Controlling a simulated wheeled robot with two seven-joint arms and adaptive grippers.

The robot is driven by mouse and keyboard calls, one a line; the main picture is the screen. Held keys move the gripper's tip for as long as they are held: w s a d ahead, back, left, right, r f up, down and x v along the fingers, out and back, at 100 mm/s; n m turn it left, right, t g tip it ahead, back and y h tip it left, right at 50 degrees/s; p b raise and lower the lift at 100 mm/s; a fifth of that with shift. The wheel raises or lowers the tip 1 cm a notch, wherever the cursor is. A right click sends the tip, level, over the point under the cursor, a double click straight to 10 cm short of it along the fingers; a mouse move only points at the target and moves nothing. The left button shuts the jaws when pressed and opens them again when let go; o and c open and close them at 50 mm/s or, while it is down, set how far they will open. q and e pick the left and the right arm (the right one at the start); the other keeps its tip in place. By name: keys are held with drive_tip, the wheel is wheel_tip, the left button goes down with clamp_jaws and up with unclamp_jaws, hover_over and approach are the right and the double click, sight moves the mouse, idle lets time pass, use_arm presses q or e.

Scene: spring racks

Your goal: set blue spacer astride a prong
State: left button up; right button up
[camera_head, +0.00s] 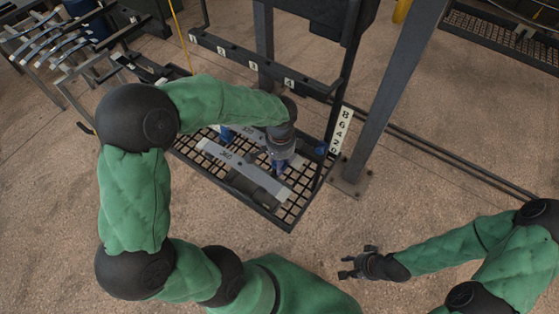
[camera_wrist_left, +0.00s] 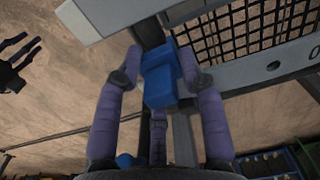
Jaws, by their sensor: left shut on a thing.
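My left gripper (camera_head: 284,163) is over the mesh shelf of the rack, beside a flat grey bar (camera_head: 243,172). In the left wrist view its purple fingers (camera_wrist_left: 160,82) are shut on the blue spacer (camera_wrist_left: 160,65), a stepped block. A dark bar (camera_wrist_left: 149,32), possibly a prong, runs behind the spacer; I cannot tell whether the spacer touches or straddles it. In the head view the spacer is mostly hidden by the gripper. My right gripper (camera_head: 358,265) hangs open and empty over the floor, and also shows in the left wrist view (camera_wrist_left: 18,52).
The mesh shelf (camera_head: 291,209) has a dark raised rim. A crossbar (camera_head: 235,55) numbered 1 to 4 spans above it. A slanted grey post (camera_head: 389,98) stands right of the shelf. A rack of curved bars (camera_head: 45,38) is at upper left.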

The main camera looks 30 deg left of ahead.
use_arm(q)
drive_tip(key=shift+f+b, duration=0.6)
drive_tip(key=shift+f, duration=0.15)
idle(0.4)
drive_tip(key=o, duration=1)
drive_tip(key=shift+c, duration=0.2)
